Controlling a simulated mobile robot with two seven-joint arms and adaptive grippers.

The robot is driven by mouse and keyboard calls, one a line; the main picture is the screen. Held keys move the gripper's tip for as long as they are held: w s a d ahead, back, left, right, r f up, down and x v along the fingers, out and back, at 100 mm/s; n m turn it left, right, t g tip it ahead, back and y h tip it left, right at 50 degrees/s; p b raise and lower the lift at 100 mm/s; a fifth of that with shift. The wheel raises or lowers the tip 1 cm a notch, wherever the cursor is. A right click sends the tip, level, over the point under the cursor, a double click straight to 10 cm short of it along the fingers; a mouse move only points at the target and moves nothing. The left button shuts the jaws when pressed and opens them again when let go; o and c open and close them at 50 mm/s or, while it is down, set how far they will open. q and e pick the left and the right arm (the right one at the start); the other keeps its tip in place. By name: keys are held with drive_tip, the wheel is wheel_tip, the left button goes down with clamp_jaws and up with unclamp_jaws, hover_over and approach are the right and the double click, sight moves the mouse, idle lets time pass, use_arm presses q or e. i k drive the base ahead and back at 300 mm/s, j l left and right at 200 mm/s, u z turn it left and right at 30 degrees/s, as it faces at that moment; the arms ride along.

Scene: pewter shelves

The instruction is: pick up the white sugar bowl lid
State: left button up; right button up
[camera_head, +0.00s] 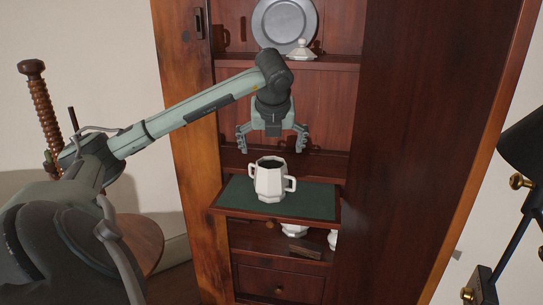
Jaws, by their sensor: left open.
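The white sugar bowl lid (300,50) is a small faceted lid with a knob. It sits on the upper shelf (320,63), in front of a pewter plate. The white sugar bowl (269,181), faceted and with two handles, stands upright and uncovered on the green pull-out board (318,202). My left gripper (272,147) is open and empty, pointing down above the bowl and apart from it. It is below the upper shelf and lower than the lid. My right gripper is not in view.
The pewter plate (285,25) leans upright behind the lid. Below the green board are more white pieces (294,230) in a compartment and a closed drawer (277,284). The wooden cabinet side (425,140) stands at the right. A dark object with brass knobs (515,181) is at the far right.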

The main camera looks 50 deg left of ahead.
sight(302, 53)
drive_tip(key=u, duration=1.4)
drive_tip(key=k, duration=0.1)
